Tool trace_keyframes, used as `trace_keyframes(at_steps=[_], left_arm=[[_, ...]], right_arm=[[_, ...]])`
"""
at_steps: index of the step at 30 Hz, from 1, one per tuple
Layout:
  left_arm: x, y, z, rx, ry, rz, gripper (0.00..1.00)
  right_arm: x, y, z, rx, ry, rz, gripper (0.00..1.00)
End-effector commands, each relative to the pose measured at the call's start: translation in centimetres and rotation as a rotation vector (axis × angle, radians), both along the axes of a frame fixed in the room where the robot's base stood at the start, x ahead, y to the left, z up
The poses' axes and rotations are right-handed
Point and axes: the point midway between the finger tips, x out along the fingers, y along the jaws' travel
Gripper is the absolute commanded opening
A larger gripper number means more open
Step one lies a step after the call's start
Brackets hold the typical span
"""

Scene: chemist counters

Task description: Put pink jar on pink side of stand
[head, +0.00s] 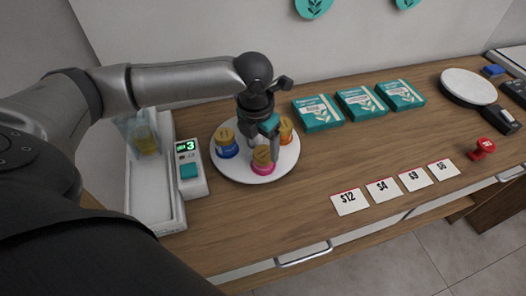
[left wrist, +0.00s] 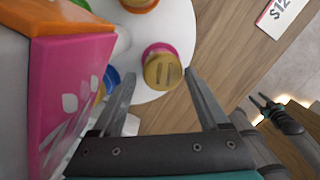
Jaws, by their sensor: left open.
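The pink jar (head: 263,168) has a gold lid and stands upright on a round white plate (head: 290,163), at its front. In the left wrist view the pink jar (left wrist: 162,69) shows just beyond the fingertips, between their lines. My left gripper (head: 264,152) points down over the plate, close behind the jar. It is open and holds nothing; its fingers show in the left wrist view (left wrist: 151,76). A block with a pink face (left wrist: 75,90) and orange edges, which looks like the stand, fills the left of that view. My right gripper (left wrist: 262,101) seems to show small at the right there; its jaws are unclear.
A blue jar (head: 225,147) and an orange jar (head: 286,131) share the plate. A scale reading 3 (head: 190,170) and a white tray (head: 150,205) stand left. Teal boxes (head: 318,113) lie behind; price cards (head: 350,201) lie front right. The wood between is clear.

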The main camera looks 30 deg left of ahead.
Motion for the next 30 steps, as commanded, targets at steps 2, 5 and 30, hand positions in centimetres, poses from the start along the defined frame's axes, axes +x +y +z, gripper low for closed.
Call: trace_keyframes(at_steps=[2,5,30], left_arm=[[-0.2,0.0,2.1,0.001,-0.003,0.0,0.77],[-0.4,0.1,4.1,0.0,-0.003,0.001,0.77],[-0.9,0.0,7.2,0.0,0.001,0.001,0.77]], right_arm=[[0.0,0.0,0.6,0.0,0.0,0.0,0.5],[0.0,0.0,1.0,0.0,0.0,0.0,0.5],[0.0,0.0,1.4,-0.001,0.0,0.001,0.5]])
